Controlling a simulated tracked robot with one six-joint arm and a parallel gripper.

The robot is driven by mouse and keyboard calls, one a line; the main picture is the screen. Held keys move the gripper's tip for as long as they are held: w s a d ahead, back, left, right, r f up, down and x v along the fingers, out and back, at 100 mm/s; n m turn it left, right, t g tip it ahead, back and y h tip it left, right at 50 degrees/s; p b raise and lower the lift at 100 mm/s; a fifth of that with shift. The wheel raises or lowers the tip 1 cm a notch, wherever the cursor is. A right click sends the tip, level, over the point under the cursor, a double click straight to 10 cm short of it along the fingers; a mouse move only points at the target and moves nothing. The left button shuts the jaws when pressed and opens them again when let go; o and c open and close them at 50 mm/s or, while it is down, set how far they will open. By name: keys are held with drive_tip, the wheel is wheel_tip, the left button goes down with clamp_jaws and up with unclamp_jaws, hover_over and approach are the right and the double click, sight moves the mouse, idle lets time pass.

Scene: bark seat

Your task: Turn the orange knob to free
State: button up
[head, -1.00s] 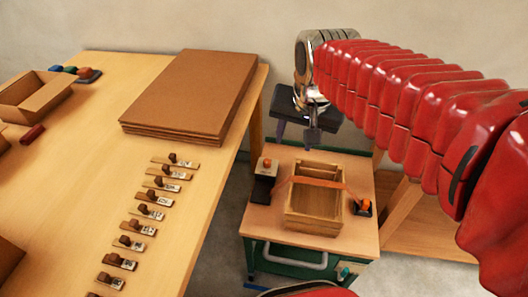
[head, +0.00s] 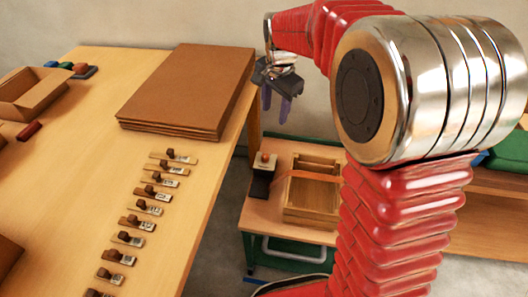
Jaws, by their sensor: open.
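An orange knob (head: 264,157) stands on a dark block (head: 262,183) at the left of a small green-framed cart. An orange strap (head: 315,176) runs from beside it across an open wooden box (head: 310,214). The strap's right end, and whatever is on that side of the cart, are hidden behind my arm. My gripper (head: 275,108) is open and empty, with its two fingers pointing down. In the picture it is above the knob, clearly apart from it.
The long wooden table (head: 70,190) on the left holds a stack of brown boards (head: 185,90), a row of several small stamps, and an open carton (head: 35,92). A lower wooden shelf (head: 500,210) stands at the right. My arm covers much of the right side.

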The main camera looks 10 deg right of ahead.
drive_tip(key=w+f+m+g, duration=0.1)
drive_tip(key=w+f+m, duration=0.2)
drive_tip(key=w+f, duration=0.45)
drive_tip(key=m+g, duration=0.1)
drive_tip(key=m, duration=0.3)
hover_over(265, 155)
wheel_tip(265, 155, down, 13)
wheel_tip(265, 155, down, 14)
drive_tip(key=shift+d+r, duration=0.1)
drive_tip(key=shift+r, duration=0.05)
idle(0.3)
drive_tip(key=c, duration=1)
